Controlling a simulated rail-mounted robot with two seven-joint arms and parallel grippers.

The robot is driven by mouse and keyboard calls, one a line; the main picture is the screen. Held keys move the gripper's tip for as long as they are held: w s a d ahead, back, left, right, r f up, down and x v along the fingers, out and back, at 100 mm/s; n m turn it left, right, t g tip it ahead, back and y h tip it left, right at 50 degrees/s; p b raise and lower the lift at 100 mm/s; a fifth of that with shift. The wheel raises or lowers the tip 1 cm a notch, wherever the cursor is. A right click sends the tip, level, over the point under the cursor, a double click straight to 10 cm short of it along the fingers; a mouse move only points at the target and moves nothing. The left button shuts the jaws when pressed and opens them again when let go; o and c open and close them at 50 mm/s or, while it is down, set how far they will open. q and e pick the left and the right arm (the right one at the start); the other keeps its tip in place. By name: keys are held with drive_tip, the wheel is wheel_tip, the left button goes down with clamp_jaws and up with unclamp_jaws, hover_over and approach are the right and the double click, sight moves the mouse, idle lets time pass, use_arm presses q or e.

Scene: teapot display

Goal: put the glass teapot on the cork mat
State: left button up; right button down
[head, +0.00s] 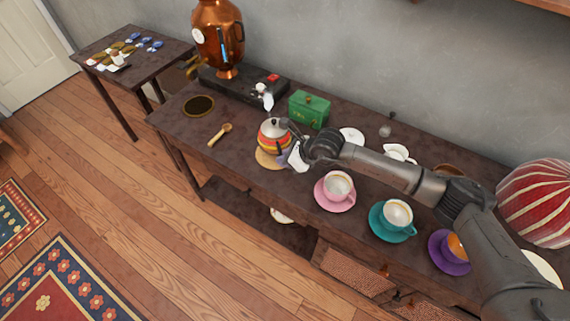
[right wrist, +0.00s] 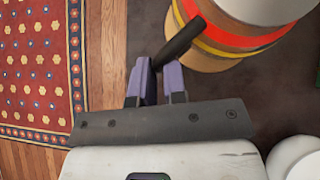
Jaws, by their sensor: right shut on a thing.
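The teapot (head: 273,136) has a body banded in red, orange and yellow, with a pale lid. It is over the round tan cork mat (head: 264,161), whose near edge shows; I cannot tell whether it touches the mat. In the right wrist view the banded teapot (right wrist: 222,38) is at the top, with the tan mat (right wrist: 207,64) partly hidden below it. My right gripper (head: 286,153) is at the teapot's right side. Its purple fingers (right wrist: 160,88) are shut on the teapot's black handle (right wrist: 181,42). My left gripper is not in view.
A copper samovar (head: 218,38) and a green box (head: 309,108) stand behind. A wooden spoon (head: 220,134) and dark disc (head: 198,106) lie left. Cups on pink (head: 334,204), teal (head: 391,234) and purple (head: 447,264) saucers line the front right.

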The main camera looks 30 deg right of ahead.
drive_tip(key=shift+a+f+b, duration=0.1)
drive_tip(key=shift+f+b, duration=0.2)
drive_tip(key=shift+f, duration=0.9)
drive_tip(key=c, duration=1.6)
unclamp_jaws()
drive_tip(key=shift+f, duration=0.3)
drive_tip(key=o, duration=0.4)
drive_tip(key=shift+o, duration=0.2)
drive_tip(key=shift+r, duration=0.15)
